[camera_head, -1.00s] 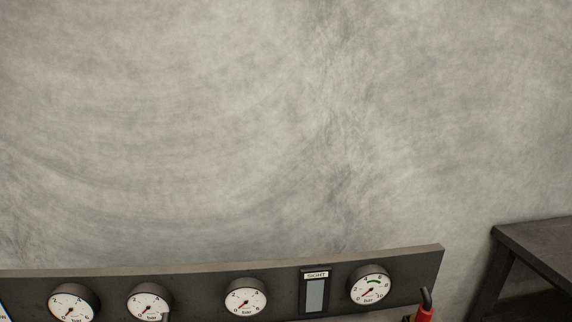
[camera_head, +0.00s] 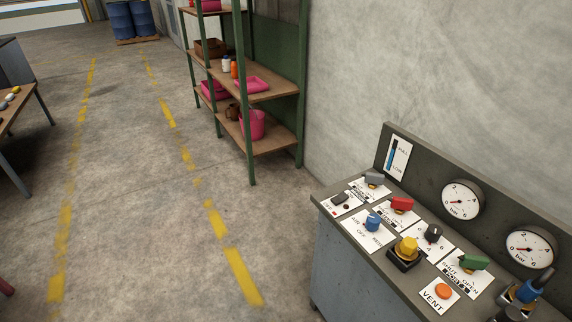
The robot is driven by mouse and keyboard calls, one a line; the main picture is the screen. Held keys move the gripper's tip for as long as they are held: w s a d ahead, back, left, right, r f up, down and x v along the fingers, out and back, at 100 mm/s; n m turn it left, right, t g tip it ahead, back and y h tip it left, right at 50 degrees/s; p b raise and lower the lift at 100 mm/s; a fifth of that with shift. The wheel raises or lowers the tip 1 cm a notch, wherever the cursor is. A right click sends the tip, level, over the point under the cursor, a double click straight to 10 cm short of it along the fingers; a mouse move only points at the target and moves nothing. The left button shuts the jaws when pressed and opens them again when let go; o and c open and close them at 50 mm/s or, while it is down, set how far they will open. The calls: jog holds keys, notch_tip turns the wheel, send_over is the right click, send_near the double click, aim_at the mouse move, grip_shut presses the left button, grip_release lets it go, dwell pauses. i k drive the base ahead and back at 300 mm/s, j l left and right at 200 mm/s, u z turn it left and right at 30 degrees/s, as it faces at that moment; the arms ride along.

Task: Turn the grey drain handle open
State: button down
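A grey handle (camera_head: 374,179) sits at the back left of the control panel's sloping top, on a white label plate whose words are too small to read. It is the only plainly grey handle in view, and its exact setting is hard to tell. A red handle (camera_head: 402,204) and a green handle (camera_head: 473,262) stand farther right, the green one on a plate marked shut and open. My gripper is not in view.
The control panel (camera_head: 345,226) also carries a blue knob (camera_head: 373,222), a yellow knob (camera_head: 407,247), an orange vent button (camera_head: 443,291) and gauges (camera_head: 463,200). A green-framed shelf (camera_head: 250,110) stands by the wall. The floor (camera_head: 130,190) left of the panel is clear.

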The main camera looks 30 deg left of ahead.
aim_at(369, 178)
jog(key=u, duration=0.5)
jog(key=i+j+u, duration=0.15)
jog(key=i+j, duration=1.6)
